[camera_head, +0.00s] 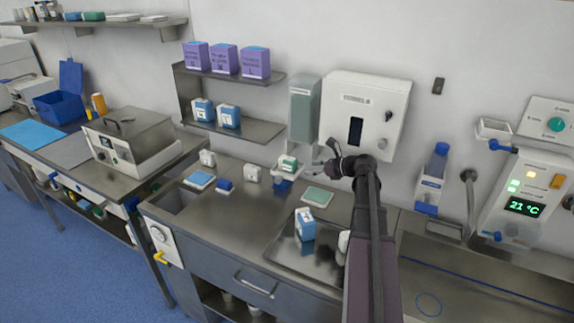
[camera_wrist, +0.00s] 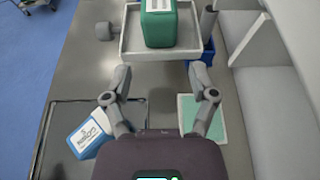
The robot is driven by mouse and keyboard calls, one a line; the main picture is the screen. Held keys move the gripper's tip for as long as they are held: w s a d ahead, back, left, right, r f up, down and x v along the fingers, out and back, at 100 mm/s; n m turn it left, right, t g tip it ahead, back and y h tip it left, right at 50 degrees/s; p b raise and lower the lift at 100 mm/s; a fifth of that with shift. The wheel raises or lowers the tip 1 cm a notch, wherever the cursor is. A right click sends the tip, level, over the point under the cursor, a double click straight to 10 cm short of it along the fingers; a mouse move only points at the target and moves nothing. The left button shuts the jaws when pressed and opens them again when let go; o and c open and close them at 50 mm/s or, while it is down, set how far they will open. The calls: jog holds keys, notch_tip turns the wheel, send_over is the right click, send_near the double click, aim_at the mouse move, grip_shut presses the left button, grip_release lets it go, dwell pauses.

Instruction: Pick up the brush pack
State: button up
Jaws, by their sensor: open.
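A green pack (camera_wrist: 158,22) with a white label stands on a shallow white tray (camera_wrist: 133,47) ahead of my fingers in the wrist view. The green pack also shows in the head view (camera_head: 288,162), on a small white and blue stand. My gripper (camera_wrist: 160,80) is open and empty, its fingers apart and pointing at the green pack, short of it. In the head view my gripper (camera_head: 325,158) is just right of the pack. A blue and white pack (camera_head: 305,224) stands on a dark tray. I cannot read which one is the brush pack.
A green pad in a white frame (camera_head: 317,197) lies on the counter below my gripper. The dark metal tray (camera_head: 280,252) is at the front. A soap dispenser (camera_head: 303,108) and wall cabinet (camera_head: 365,110) are behind. Shelves (camera_head: 236,128) hold purple and blue-white boxes.

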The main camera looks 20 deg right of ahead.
aim_at(288, 165)
jog(key=shift+w+a, duration=1.1)
jog(key=shift+w, duration=0.3)
jog(key=shift+w+a, duration=0.3)
jog(key=shift+w, duration=0.15)
jog(key=shift+b+x, duration=0.9)
jog(key=shift+x, duration=1.8)
jog(key=shift+r, duration=0.1)
jog(key=c, duration=0.8)
